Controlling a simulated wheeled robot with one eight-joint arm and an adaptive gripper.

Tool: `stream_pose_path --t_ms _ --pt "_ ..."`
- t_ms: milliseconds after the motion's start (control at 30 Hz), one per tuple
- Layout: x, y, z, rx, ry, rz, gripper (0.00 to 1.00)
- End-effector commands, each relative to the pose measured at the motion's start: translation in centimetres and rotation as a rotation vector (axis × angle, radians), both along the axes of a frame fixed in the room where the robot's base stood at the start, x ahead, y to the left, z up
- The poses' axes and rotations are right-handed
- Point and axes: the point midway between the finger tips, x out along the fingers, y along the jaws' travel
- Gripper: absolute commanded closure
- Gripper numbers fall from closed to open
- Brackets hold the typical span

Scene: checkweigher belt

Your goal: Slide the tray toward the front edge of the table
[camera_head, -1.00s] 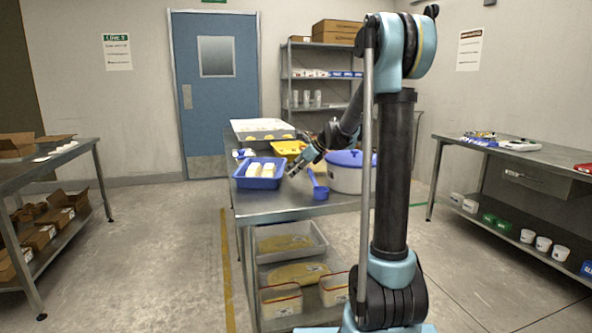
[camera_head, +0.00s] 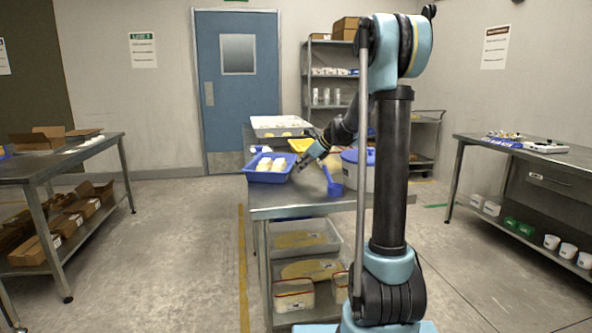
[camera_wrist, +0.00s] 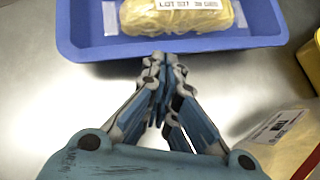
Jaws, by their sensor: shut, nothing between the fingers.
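In the wrist view the tray (camera_wrist: 85,45) fills the top, with one labelled yellowish pack (camera_wrist: 180,14) inside. My gripper (camera_head: 296,169) is shut and empty at the tray's right side in the head view. In the wrist view its fingertips (camera_wrist: 168,66) overlap the tray's near wall; I cannot tell whether they touch it.
A blue scoop (camera_head: 333,182) and a white tub with a blue lid (camera_head: 350,172) stand to the right. The tabletop in front of the blue tray is clear.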

Motion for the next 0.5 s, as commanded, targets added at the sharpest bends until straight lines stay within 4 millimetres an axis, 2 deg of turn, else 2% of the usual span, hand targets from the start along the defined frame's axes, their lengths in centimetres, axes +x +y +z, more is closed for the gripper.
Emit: stream_pose_path --t_ms 300,500 --pt "-0.1 -0.1 0.1 0.0 0.0 0.0 1.0" --pt "-0.6 -1.5 1.6 0.0 -0.001 -0.001 1.0"
